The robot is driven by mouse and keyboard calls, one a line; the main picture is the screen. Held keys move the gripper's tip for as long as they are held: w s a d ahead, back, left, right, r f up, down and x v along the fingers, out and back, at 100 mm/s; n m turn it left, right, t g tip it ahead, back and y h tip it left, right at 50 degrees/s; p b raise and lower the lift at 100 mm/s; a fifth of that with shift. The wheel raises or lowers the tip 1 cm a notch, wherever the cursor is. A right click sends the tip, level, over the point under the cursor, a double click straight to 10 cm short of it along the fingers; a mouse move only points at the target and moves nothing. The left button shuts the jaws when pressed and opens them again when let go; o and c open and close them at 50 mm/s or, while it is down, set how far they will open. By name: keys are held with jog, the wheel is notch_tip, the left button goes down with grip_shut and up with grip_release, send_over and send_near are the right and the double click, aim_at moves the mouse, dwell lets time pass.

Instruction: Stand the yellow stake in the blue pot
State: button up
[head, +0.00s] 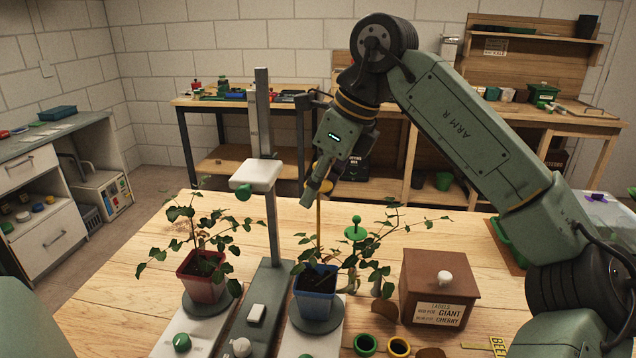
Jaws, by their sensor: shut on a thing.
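The blue pot (315,303) holds dark soil and a leafy plant, and stands on a round grey plate right of the grey post. My gripper (319,192) is above the blue pot and shut on the yellow stake (318,222). The stake looks upright, its thin shaft running down from my gripper toward the pot's soil. Leaves hide its lower end, so I cannot tell whether it touches the soil.
A red pot (202,289) with a plant stands left of the grey post (270,200), which carries a white bracket (256,175). A green-topped stake (355,232) is close right of the blue pot. A brown label box (438,290) stands farther right.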

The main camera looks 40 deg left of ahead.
jog(key=shift+f+b, duration=2.35)
jog(key=shift+f, duration=1.05)
jog(key=o, duration=0.8)
jog(key=v, duration=1.2)
